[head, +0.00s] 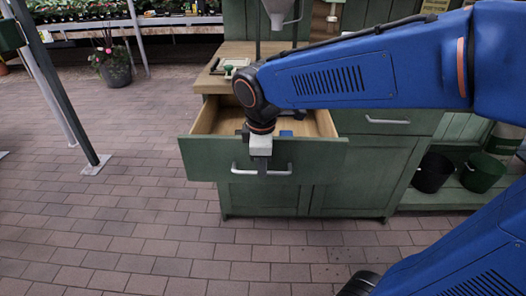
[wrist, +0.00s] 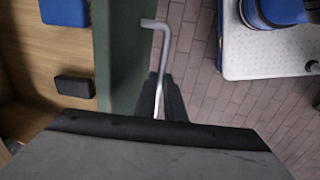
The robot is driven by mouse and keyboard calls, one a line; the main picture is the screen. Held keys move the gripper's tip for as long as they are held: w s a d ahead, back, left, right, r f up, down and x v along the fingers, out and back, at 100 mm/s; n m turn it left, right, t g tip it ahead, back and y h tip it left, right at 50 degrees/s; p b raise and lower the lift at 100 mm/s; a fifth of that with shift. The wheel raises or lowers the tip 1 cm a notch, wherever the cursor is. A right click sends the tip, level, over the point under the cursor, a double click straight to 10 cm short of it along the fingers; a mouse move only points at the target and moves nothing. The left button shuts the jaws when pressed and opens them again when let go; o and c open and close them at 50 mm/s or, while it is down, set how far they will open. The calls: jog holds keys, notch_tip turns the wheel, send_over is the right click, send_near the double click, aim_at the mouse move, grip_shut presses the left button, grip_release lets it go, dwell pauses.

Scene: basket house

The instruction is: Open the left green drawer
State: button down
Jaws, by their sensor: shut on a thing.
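The left green drawer (head: 205,160) is pulled out from the wooden-topped green cabinet, and its bare wooden inside shows. Its metal bar handle (head: 240,170) is on the drawer front. My gripper (head: 262,166) is at the middle of the handle, shut on it. In the wrist view the handle (wrist: 164,50) runs down to my gripper (wrist: 172,108), beside the green drawer front (wrist: 125,60). The gripper body hides the lower part of the handle. Inside the drawer lie a blue item (wrist: 65,12) and a dark block (wrist: 75,86).
The right drawer, with its own handle (head: 388,121), is shut. Dark pots (head: 433,172) stand on a low shelf to the right. A metal post (head: 70,100) stands at left. The brick floor before the cabinet is clear.

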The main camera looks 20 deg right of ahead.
jog(key=shift+s+a, duration=0.2)
jog(key=shift+s, duration=0.5)
jog(key=shift+s+a, duration=0.25)
jog(key=shift+s, duration=0.4)
jog(key=shift+s+a, duration=0.2)
jog(key=shift+s, duration=0.5)
jog(key=c, duration=2.1)
grip_release()
jog(key=shift+r, duration=0.1)
jog(key=s+r, duration=0.1)
jog(key=r, duration=0.4)
jog(key=s+r, duration=0.1)
jog(key=r, duration=0.5)
jog(key=s+a+r, duration=0.1)
jog(key=r, duration=0.5)
jog(key=shift+f, duration=0.1)
jog(key=s+d+f+m+t, duration=0.1)
jog(key=s+d+f+m, duration=0.1)
jog(key=d+f+m, duration=0.3)
jog(key=s+d+f+m+t, duration=0.1)
jog(key=s+d+f+m, duration=0.1)
jog(key=d+f+m, duration=0.2)
jog(key=s+d+f+m, duration=0.3)
jog(key=d+f+m, duration=0.2)
jog(key=d+f, duration=0.2)
jog(key=shift+f+m+t+y, duration=0.3)
jog(key=shift+f+t, duration=0.1)
jog(key=shift+f, duration=0.5)
